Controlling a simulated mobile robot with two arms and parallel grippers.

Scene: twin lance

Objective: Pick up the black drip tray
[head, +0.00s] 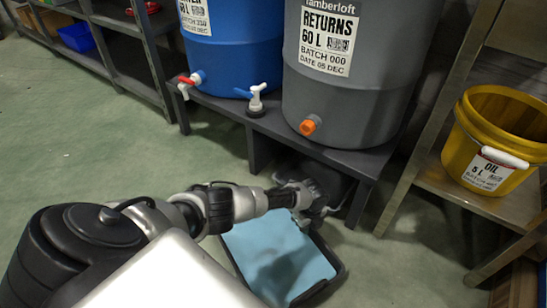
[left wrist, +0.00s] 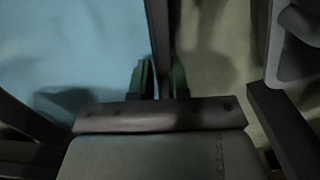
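The black drip tray (head: 332,259) has a dark raised rim around a light blue inside. It lies on the floor in front of the low bench in the head view; part of its far end is hidden behind my left arm. My left gripper (head: 305,208) is at the tray's far edge, close to the bench. In the left wrist view, the tray's dark rim (left wrist: 157,30) runs between the two fingers of my left gripper (left wrist: 160,80), which sit close against it on both sides. My right gripper is not in view.
A dark low bench (head: 350,157) carries a grey drum (head: 340,105) with an orange tap and a blue drum (head: 232,60). A dark object sits in shadow under the bench. A yellow oil bucket (head: 470,135) stands on a shelf at right. Floor at left is clear.

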